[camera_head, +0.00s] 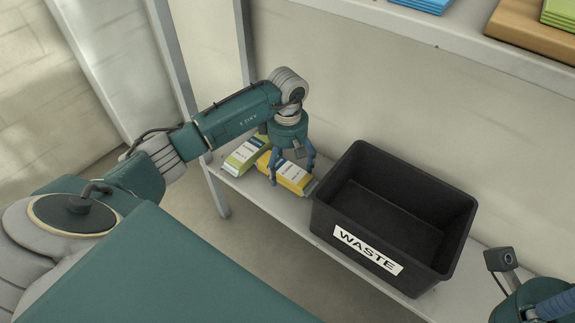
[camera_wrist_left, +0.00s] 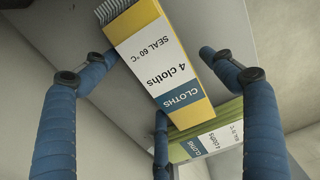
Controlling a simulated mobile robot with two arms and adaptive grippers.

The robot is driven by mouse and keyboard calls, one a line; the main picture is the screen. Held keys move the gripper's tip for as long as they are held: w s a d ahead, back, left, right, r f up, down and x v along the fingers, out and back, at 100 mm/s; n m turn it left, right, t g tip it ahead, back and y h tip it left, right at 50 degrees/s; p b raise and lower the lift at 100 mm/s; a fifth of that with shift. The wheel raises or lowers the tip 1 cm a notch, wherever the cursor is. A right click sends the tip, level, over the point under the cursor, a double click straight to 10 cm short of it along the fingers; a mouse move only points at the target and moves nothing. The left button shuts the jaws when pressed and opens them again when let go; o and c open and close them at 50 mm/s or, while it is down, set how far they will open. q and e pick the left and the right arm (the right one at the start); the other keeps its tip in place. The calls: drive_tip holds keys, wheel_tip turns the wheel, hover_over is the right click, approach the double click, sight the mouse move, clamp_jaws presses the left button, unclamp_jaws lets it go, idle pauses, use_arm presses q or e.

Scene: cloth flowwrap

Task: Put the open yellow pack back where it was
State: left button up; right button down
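The yellow pack (camera_head: 292,178) lies on the lower shelf, left of the waste box. It also shows in the left wrist view (camera_wrist_left: 153,50), with a white label reading "4 cloths" and a grey ridged end at the top. My left gripper (camera_head: 291,170) is over it, pointing down. Its blue fingers stand on both sides of the pack, with a gap at the right finger in the wrist view. Whether the left finger touches is unclear. Only part of my right gripper (camera_head: 548,300) shows at the lower right; its fingertips are out of frame.
A green pack (camera_head: 245,155) lies left of the yellow one; it shows close by in the left wrist view (camera_wrist_left: 205,140). A black box (camera_head: 340,215) labelled "WASTE" stands right of the yellow pack. An upper shelf (camera_head: 450,40) holds blue (camera_head: 425,5) and green packs (camera_head: 560,14).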

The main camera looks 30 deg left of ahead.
sight(287, 165)
use_arm(q)
wheel_tip(287, 165, up, 7)
drive_tip(key=p, duration=0.3)
drive_tip(key=shift+r, duration=0.4)
